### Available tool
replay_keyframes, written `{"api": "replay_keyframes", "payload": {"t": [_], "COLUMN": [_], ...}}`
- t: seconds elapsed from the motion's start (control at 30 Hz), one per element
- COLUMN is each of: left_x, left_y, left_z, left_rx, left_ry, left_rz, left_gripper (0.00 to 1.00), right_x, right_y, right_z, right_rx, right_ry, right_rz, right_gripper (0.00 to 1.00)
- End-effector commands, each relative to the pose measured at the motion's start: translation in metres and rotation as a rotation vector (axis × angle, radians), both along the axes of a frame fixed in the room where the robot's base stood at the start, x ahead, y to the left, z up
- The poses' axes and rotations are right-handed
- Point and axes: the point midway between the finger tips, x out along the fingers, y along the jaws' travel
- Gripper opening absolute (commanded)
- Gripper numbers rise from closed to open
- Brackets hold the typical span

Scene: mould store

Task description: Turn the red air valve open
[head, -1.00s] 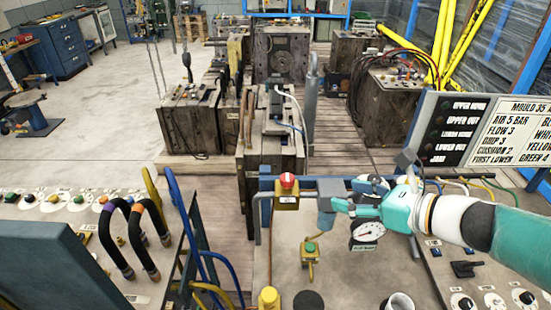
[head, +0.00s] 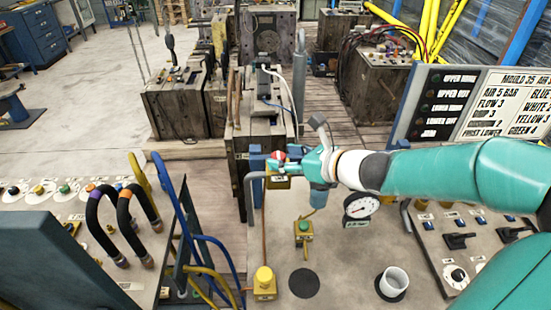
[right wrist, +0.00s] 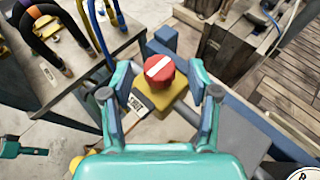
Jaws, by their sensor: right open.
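The red air valve (right wrist: 160,66) is a round red knob with a white bar across its top, on a yellow block (right wrist: 158,103) with a small label. In the right wrist view it sits between the two open fingers of my right gripper (right wrist: 160,90), with a gap on each side. In the head view the red valve (head: 278,156) is partly hidden by my right gripper (head: 285,160), which reaches it from the right.
A pressure gauge (head: 362,207) hangs right of the valve. A green button on a yellow box (head: 303,229), a yellow knob (head: 264,276) and a white cup (head: 394,281) are nearer on the panel. Hoses (head: 121,220) and a lettered board (head: 480,108) flank it.

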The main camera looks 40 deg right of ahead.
Motion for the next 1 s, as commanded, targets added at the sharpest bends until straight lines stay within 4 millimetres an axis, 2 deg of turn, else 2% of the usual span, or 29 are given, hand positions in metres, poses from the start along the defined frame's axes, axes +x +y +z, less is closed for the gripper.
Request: {"api": "replay_keyframes", "payload": {"t": [0.2,0.57,0.93,0.97,1.0], "left_x": [0.000,0.000,0.000,-0.001,0.000], "left_y": [0.000,0.000,0.000,0.000,0.000], "left_z": [-0.004,-0.004,-0.004,-0.004,-0.003], "left_rx": [0.000,0.000,0.000,0.000,0.000], "left_ry": [0.000,0.000,0.000,0.001,0.000], "left_rz": [0.000,0.000,0.000,-0.001,-0.001], "left_gripper": [0.40,0.40,0.40,0.40,0.40], "right_x": [0.022,0.025,0.025,0.025,0.025], "right_y": [0.005,0.005,0.005,0.017,0.012], "right_z": [-0.010,-0.011,-0.011,-0.010,-0.010], "right_rx": [0.000,-0.001,-0.001,0.001,0.001], "right_ry": [0.000,0.000,0.000,0.000,-0.001], "right_rz": [0.001,-0.002,-0.002,0.005,0.002], "right_gripper": [0.61,0.61,0.01,0.00,0.00]}}
